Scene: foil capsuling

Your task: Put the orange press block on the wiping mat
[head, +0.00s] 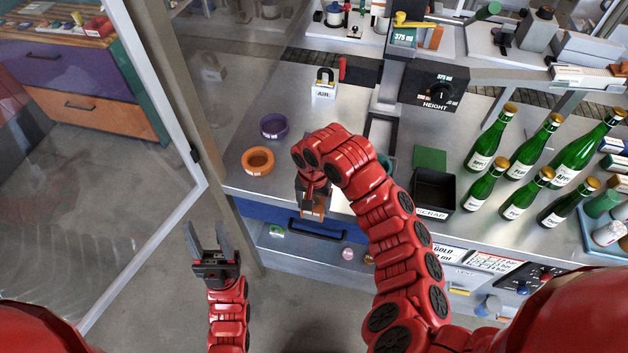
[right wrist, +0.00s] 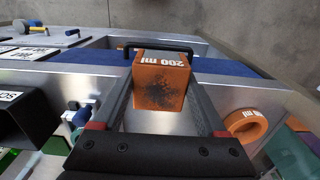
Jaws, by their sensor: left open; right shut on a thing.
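The orange press block (right wrist: 160,84), marked 200 ml with a dark speckled patch, is between the fingers of my right gripper (right wrist: 162,98), which is shut on it. In the head view my right gripper (head: 312,202) is at the bench's front edge, above the blue drawer; only a little of the block shows there. A flat green square (head: 430,158) lies on the bench behind the black scrap bin; I cannot tell for sure that it is the wiping mat. My left gripper (head: 207,245) is open and empty, low in front of the bench, left of the drawer.
An orange ring (head: 258,161) and a purple ring (head: 274,125) stand on the bench's left part. The black scrap bin (head: 433,189) is right of my right arm, with several green bottles (head: 487,146) beyond it. A glass door (head: 90,190) is at left.

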